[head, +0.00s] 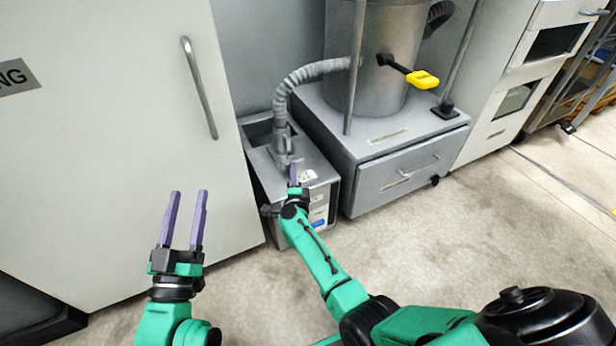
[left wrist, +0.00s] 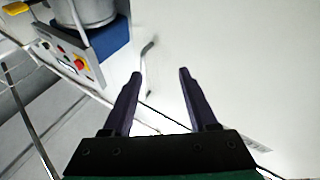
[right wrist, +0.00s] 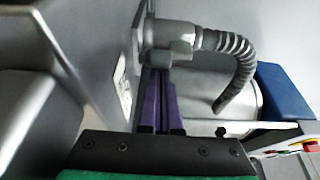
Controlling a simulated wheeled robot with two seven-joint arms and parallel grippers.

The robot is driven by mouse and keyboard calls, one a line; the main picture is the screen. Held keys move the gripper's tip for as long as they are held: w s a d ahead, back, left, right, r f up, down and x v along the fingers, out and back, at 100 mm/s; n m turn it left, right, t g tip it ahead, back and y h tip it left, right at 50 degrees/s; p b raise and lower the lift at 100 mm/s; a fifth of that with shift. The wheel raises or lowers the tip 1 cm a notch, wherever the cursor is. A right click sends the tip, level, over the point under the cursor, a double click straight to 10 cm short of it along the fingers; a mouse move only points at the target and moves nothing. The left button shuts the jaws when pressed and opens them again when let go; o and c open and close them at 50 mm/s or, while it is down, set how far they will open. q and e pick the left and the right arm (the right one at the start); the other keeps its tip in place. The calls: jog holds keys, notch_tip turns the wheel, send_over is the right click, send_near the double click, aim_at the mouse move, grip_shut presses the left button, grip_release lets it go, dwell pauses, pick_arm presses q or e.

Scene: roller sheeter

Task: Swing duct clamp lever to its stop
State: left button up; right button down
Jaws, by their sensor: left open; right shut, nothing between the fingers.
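A grey corrugated duct (head: 305,75) runs from the drum down to a grey collar fitting (head: 283,150) on a low grey unit (head: 320,165). My right gripper (head: 293,174) is shut and empty, its fingertips at or just in front of this fitting. In the right wrist view, the shut fingers (right wrist: 160,85) end against or just below a grey block (right wrist: 170,57) at the duct's end; contact cannot be told. I cannot clearly make out which part is the clamp lever. My left gripper (head: 187,198) is open and empty before the white door; its fingers also show in the left wrist view (left wrist: 158,78).
A metal drum (head: 385,100) with a black arm and yellow handle (head: 422,79) stands on a grey cabinet (head: 400,180). A large white door (head: 110,130) with a bar handle fills the left. White cabinets stand at the right. The floor in front is clear.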

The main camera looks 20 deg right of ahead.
aim_at(286, 168)
jog(key=shift+a+r+y, duration=0.15)
jog(key=shift+a+y, duration=0.15)
jog(key=shift+a, duration=0.65)
jog(key=shift+p+v, duration=0.6)
jog(key=shift+v, duration=0.5)
jog(key=s+p, duration=0.1)
jog(key=s, duration=0.2)
jog(key=shift+s, duration=0.15)
pick_arm(q)
jog(key=s+f+g+p, duration=0.1)
jog(key=s+f+g, duration=0.3)
jog(key=f, duration=0.6)
jog(key=s+d+f+g+y+p, duration=0.1)
jog(key=s+f+g, duration=0.3)
jog(key=s+f, duration=0.4)
notch_tip(286, 168, down, 3)
jog(key=shift+s+d+r+n+g+y+p, duration=0.1)
jog(key=shift+s+d+n+g+y+p, duration=0.1)
jog(key=shift+s+n+g+y+p, duration=0.15)
pick_arm(e)
jog(key=v, duration=0.8)
jog(key=shift+s+d, duration=0.15)
jog(key=shift+s, duration=0.3)
pick_arm(q)
jog(key=shift+w, duration=0.1)
